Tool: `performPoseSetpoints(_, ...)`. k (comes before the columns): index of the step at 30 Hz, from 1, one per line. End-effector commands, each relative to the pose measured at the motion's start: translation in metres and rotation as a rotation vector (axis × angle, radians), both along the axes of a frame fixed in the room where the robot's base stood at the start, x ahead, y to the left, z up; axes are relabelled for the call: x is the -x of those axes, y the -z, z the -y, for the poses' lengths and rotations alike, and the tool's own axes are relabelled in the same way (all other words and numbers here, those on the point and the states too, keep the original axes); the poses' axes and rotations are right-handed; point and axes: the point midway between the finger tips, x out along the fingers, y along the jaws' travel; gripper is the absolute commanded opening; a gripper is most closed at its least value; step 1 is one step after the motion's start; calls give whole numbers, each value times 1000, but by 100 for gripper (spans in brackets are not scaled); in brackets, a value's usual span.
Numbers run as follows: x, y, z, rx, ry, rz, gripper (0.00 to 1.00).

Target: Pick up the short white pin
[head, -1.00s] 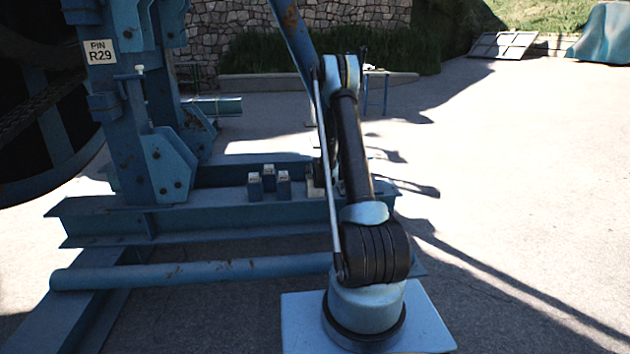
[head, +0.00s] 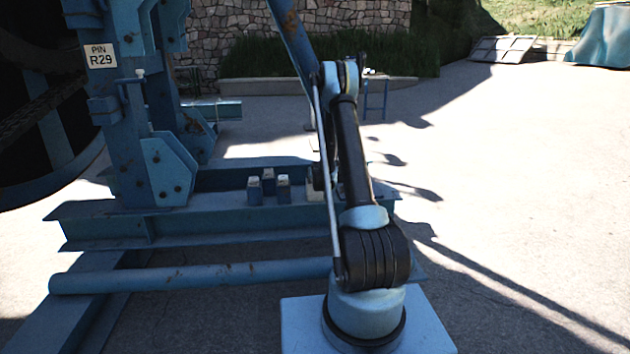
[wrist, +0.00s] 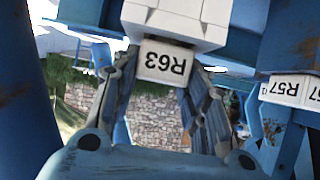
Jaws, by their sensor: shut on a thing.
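In the wrist view, my gripper (wrist: 160,72) has its two fingers on opposite sides of a white piece labelled R63 (wrist: 166,62) and is shut on it. The label appears upside down, and a wider white block (wrist: 170,22) shows beyond it. I cannot tell for sure whether the R63 piece is the short white pin or where it ends. In the head view, my gripper is mostly hidden behind my arm, close to a pale-topped post (head: 315,187) on the blue beam.
Several white-topped blue posts, including one nearby (head: 284,188), stand on the blue beam (head: 230,218). A blue upright (head: 125,150) carries a PIN R29 sign (head: 100,55). A white R57 label (wrist: 288,90) is close on the wrist view's right. Open paving lies right.

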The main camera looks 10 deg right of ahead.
Motion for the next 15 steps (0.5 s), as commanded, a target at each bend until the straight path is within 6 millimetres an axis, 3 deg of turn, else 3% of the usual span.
performPoseSetpoints(15, 0, -74, 0, 0, 0, 1, 2)
